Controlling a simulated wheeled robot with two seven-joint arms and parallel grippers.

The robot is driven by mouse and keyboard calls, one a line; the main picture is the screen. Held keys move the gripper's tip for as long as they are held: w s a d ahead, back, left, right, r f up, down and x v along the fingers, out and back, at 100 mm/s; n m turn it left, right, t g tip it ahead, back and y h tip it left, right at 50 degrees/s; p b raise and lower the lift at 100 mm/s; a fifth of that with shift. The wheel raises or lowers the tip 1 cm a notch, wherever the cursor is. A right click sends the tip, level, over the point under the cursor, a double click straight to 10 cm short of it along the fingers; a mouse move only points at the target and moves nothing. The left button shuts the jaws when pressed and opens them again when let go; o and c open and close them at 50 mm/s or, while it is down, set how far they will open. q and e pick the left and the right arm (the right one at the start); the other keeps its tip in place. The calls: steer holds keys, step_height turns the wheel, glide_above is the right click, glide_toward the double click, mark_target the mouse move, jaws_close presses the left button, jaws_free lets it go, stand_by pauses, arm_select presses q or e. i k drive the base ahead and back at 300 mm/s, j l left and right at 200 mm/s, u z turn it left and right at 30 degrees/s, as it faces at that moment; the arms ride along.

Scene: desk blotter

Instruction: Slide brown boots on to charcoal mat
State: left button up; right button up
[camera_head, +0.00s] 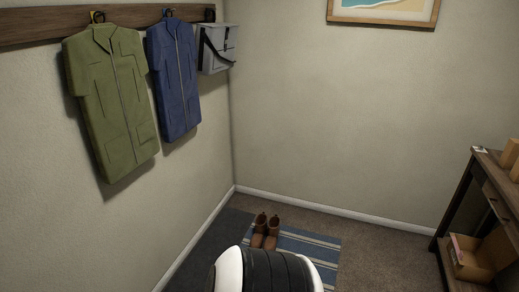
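A pair of brown boots (271,233) stands upright on the floor in the head view, below the far corner, side by side. They are at the left end of a blue striped rug; I cannot tell exactly where the rug's edge runs under them. The charcoal mat (210,248) is a dark strip along the left wall, just left of the boots. Its near part runs out of the picture at the bottom. A white and black part of my own body covers the floor just in front of the boots. Neither of my grippers is in view.
The blue striped rug (312,246) extends right of the boots. A dark wooden shelf table (462,195) with a box (468,262) on its lower shelf stands at the right. A green coat (112,105), blue coat (176,80) and grey bag (217,50) hang on the left wall. Carpet between rug and table is clear.

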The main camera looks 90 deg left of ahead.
mark_target(265, 235)
steer(key=u, duration=2.75)
steer(key=i+l, duration=0.2)
steer(key=i+l+u, duration=0.1)
steer(key=i, duration=0.35)
steer(key=l, duration=0.1)
